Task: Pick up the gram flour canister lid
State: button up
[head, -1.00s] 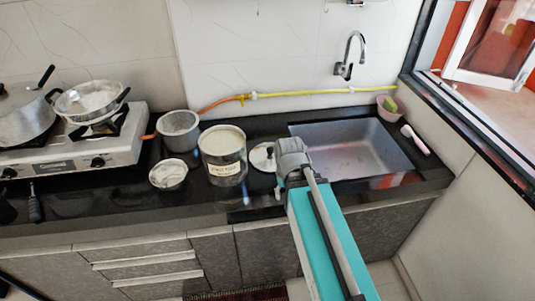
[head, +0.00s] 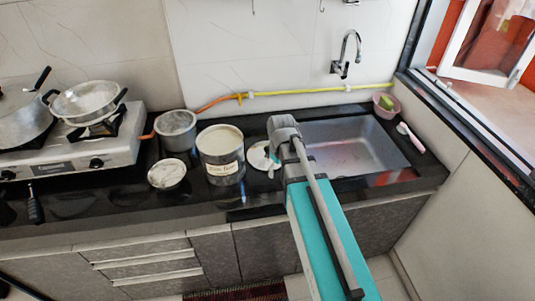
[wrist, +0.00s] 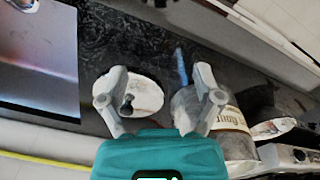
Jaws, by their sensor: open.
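The gram flour canister lid (head: 257,155) is a pale round disc with a small dark knob. It lies flat on the black counter between the canister and the sink. In the wrist view the lid (wrist: 148,97) shows beside the left finger, which overlaps its edge. The canister (head: 221,158) is a labelled metal tin, open and full of pale flour; it also shows in the wrist view (wrist: 240,145), partly behind the right finger. My gripper (wrist: 160,76) is open and empty, its fingers spread above the lid and canister edge. In the head view my arm hides most of it.
A sink (head: 355,147) lies right of the lid. A metal pot (head: 177,133) and a small bowl (head: 167,175) stand left of the canister, with a stove (head: 70,155) beyond. A blue-handled item lies near the lid, in the wrist view (wrist: 180,66).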

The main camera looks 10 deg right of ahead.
jog(key=w+r+n+p, duration=0.2)
jog(key=w+n, duration=0.4)
jog(key=w, duration=0.4)
jog(key=w+r+n+p, duration=0.2)
jog(key=w+n, duration=0.5)
jog(key=w, duration=0.4)
jog(key=shift+d, duration=0.25)
jog(key=b, duration=0.9)
send_over(267, 152)
jog(key=w+d, duration=0.1)
jog(key=w, duration=0.1)
notch_tip(267, 152, down, 8)
jog(key=shift+s+f, duration=0.15)
jog(key=shift+f, duration=0.05)
